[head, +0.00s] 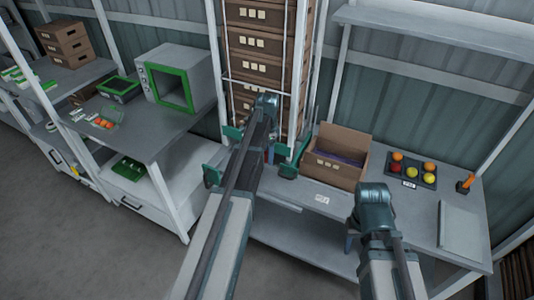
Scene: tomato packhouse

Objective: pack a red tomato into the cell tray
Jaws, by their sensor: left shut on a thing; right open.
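A dark cell tray (437,183) lies on the right bench. It holds several round fruits: orange ones (428,167) at the back left and right, a red one (396,169) at the front left, and yellow ones (411,177) in front. The back middle cell looks empty. My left gripper (274,155) points down below its wrist, left of the cardboard box, mostly hidden by my forearm. It is shut on a small red thing (267,157), probably a tomato, of which only a patch shows. My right gripper (350,243) is open, mostly hidden under its wrist at the bench's front.
An open cardboard box (333,173) stands on the bench left of the tray. An orange tool (466,183) and a flat grey panel (460,230) are at the right. Stacked brown crates (258,46) rise behind.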

